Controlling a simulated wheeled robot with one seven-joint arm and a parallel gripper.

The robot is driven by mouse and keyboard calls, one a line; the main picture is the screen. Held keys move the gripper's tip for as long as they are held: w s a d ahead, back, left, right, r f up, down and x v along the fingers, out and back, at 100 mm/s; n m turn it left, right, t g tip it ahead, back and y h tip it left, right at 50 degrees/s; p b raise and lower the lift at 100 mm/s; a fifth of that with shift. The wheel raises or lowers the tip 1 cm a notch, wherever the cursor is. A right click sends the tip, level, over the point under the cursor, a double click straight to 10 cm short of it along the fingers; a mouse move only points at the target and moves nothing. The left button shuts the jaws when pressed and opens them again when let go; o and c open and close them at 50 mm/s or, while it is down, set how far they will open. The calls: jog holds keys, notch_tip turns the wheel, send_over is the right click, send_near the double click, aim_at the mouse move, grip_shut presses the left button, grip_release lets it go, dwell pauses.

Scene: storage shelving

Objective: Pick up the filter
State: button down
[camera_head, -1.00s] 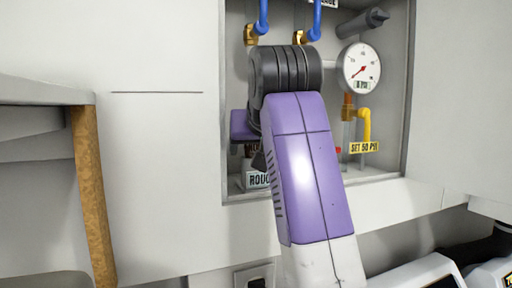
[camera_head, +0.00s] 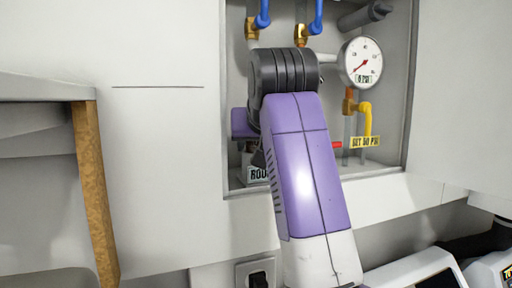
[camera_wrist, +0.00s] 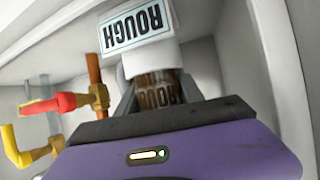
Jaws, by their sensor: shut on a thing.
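The filter is a white cylinder (camera_wrist: 155,58) with a "ROUGH" label and a brown ribbed part (camera_wrist: 159,88). In the wrist view its lettering is upside down. My gripper (camera_wrist: 158,96) is shut on the brown part, with grey fingers on both sides of it. In the head view the filter's label (camera_head: 257,174) shows low at the left of the wall recess. My purple and black arm hides most of the filter and the fingers there. I cannot tell whether the filter touches the recess floor.
The recess also holds a pressure gauge (camera_head: 361,62), a yellow pipe (camera_head: 365,113) with a tag, and blue pipes (camera_head: 316,18) above. In the wrist view a red-handled valve (camera_wrist: 52,104) is close to the left. The recess wall (camera_wrist: 255,55) is at the right.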

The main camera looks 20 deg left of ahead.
jog(key=shift+r, duration=0.15)
notch_tip(320, 180, up, 7)
jog(key=b, duration=0.2)
jog(key=s+d+b, duration=0.5)
jog(key=s+b, duration=0.6)
jog(key=shift+s+d+b, duration=0.15)
jog(key=shift+s+b, duration=0.2)
jog(key=shift+s, duration=0.05)
